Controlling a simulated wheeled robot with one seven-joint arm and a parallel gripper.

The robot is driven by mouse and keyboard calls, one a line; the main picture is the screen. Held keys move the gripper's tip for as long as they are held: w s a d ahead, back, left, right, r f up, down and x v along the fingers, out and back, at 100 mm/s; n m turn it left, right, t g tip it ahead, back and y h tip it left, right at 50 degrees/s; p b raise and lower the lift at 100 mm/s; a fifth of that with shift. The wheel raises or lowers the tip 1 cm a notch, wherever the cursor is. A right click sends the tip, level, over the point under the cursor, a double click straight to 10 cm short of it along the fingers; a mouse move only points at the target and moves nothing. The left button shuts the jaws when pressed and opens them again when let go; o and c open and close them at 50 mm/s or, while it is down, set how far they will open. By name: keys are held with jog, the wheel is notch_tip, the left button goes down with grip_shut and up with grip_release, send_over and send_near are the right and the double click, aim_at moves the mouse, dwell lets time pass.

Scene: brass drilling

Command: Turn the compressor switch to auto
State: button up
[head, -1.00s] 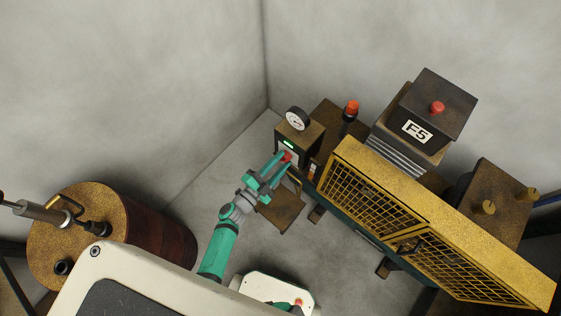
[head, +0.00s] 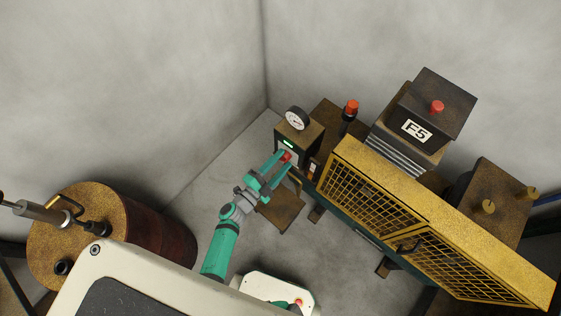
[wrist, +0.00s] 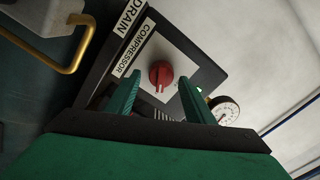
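The compressor switch (wrist: 161,74) is a red round knob on a white plate, beside a label reading COMPRESSOR, in the wrist view. In the head view the red knob (head: 286,156) shows on the front of a dark box (head: 311,137). My gripper (wrist: 160,92) is open, with one green finger on either side of the knob in the wrist view. The fingertips appear apart from the knob, with a gap on each side. In the head view my gripper (head: 279,163) reaches the front of the box. The plate's position markings are too small to read.
A pressure gauge (head: 296,119) sits on top of the box. A yellow mesh guard (head: 372,197) stands close to the right of my gripper. A yellow bent handle (wrist: 79,45) is left of the switch. A rusty drum (head: 150,232) stands at the left.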

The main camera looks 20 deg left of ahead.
jog(key=v, duration=1.1)
jog(key=shift+w, duration=0.1)
dwell(0.5)
jog(key=shift+r, duration=0.1)
jog(key=s+d+r+n+g+y, duration=0.1)
jog(key=s+d+r+n+y, duration=0.5)
jog(key=s+d+r+n, duration=1)
notch_tip(320, 180, up, 3)
jog(key=shift+s+d+g, duration=0.3)
jog(key=shift+s+d, duration=0.35)
jog(key=shift+d, duration=0.4)
